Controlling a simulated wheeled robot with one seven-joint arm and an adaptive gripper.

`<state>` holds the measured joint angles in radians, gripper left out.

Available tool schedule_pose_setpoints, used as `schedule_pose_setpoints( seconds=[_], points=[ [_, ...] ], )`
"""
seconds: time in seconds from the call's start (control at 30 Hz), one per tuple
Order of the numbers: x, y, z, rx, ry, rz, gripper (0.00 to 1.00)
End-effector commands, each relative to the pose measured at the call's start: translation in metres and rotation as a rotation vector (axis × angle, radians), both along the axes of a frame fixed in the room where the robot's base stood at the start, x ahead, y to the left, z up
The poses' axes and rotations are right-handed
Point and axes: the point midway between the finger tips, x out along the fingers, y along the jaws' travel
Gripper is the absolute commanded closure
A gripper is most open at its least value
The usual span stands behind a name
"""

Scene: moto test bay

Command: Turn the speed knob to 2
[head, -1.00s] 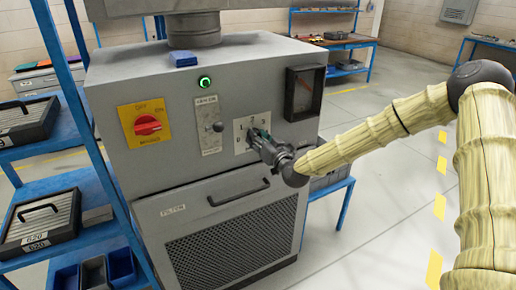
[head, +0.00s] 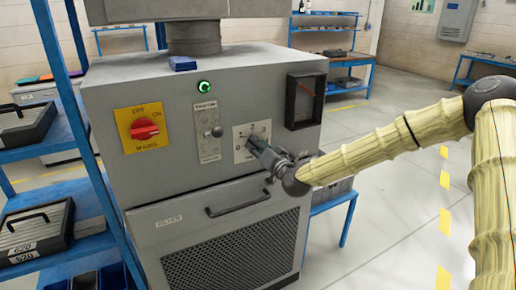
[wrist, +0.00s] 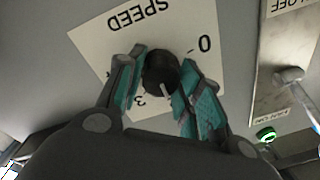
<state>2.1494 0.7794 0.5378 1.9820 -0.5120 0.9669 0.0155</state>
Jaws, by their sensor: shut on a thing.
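The speed knob (wrist: 160,72) is black and round with a white pointer line. It sits on a pale plate (wrist: 95,38) marked SPEED, which appears upside down in the wrist view. My gripper (wrist: 157,90) has its teal-padded fingers closed on either side of the knob. The pointer aims down and slightly right in the wrist view, between the 3 at lower left and the 0 at right. The numerals near its tip are hidden. In the head view the plate (head: 265,131) shows above my gripper (head: 254,146), which covers the knob.
The same grey cabinet carries a red switch (head: 144,129) on a yellow plate, a small lever (head: 213,131), a lit green button (head: 204,88) and a gauge (head: 304,99). A drawer handle (head: 238,203) juts out below.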

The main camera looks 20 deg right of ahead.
Motion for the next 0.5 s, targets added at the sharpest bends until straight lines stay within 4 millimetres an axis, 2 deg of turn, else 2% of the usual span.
schedule_pose_setpoints(
  seconds=[0.13,0.17,0.27,0.5],
  points=[
    [0.0009,-0.0022,0.0009,0.001,-0.002,-0.004,0.88],
    [0.0009,-0.0022,0.0009,0.001,-0.002,-0.004,0.61],
    [0.0008,-0.0016,0.0007,0.000,-0.001,-0.003,0.43],
    [0.0008,0.0006,0.0003,-0.001,-0.002,0.000,0.42]
  ],
)
